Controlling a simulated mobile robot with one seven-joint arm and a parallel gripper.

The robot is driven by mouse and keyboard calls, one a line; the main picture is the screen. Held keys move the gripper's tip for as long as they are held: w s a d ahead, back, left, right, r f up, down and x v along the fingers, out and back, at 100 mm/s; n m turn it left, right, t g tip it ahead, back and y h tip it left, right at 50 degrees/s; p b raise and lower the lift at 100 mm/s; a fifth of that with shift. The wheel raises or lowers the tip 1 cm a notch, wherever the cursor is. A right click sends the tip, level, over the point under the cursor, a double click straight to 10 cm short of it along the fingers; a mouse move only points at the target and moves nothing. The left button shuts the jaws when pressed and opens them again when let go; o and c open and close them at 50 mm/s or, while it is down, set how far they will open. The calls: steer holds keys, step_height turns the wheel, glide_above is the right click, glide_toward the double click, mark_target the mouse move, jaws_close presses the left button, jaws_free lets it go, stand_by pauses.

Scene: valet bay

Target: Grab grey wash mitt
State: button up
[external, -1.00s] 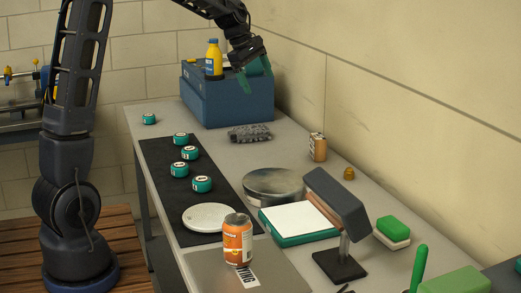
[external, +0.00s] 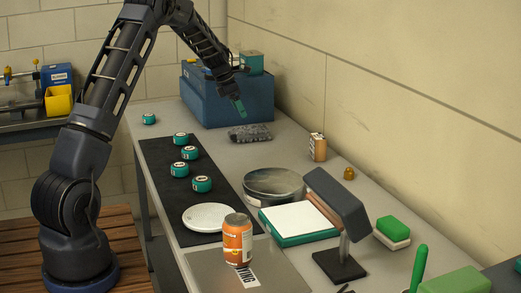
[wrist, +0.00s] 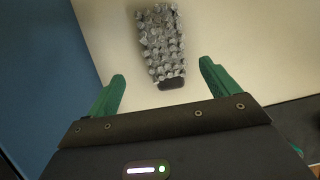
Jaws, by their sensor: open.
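The grey wash mitt (external: 250,132) lies on the grey table in front of the blue box. It is shaggy, with a dark cuff. In the wrist view the mitt (wrist: 160,42) lies ahead of my fingers, roughly centred between them, with its cuff end nearest me. My gripper (external: 240,107) is above and slightly left of the mitt in the external view, pointing down and apart from it. In the wrist view my gripper (wrist: 163,82) has its two green fingers spread wide with nothing between them.
The blue box (external: 228,103) stands close behind the mitt, with a green-and-tan container (external: 251,64) on top. Several teal-sided pucks (external: 190,153) sit on a black mat. Table around the mitt is clear.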

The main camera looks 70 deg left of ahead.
mark_target(246, 127)
steer(key=x, duration=0.9)
steer(key=shift+s+d+f, duration=0.2)
steer(key=shift+d, duration=0.15)
steer(key=shift+w+f, duration=0.25)
steer(key=shift+f, duration=0.2)
steer(key=c, duration=1.1)
